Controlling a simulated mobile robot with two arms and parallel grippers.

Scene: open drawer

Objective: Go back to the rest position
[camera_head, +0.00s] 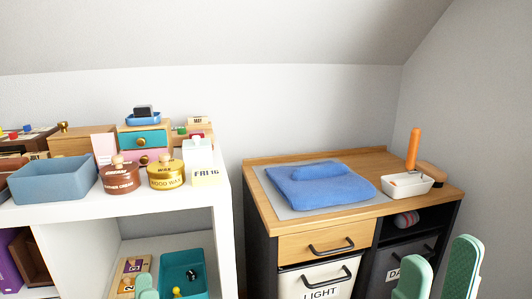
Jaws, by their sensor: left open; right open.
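My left gripper (148,284) shows only its green fingertips at the bottom edge, in front of the white shelf's lower compartment; it is open with nothing visible in it. My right gripper (441,255) is at the bottom right, its two green fingers standing upright and apart with nothing between them. It is in front of the right end of the wooden cabinet (256,170). The cabinet's wooden drawer (300,246) with a black handle looks closed. The rest of both arms is out of view.
A folded blue towel (325,187) lies on a mat on the cabinet top, beside a white tray (407,187) and an orange upright object (413,149). The white shelf (222,200) holds jars, a blue-grey bin (55,181) and small drawers. Below is a teal bin (185,268).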

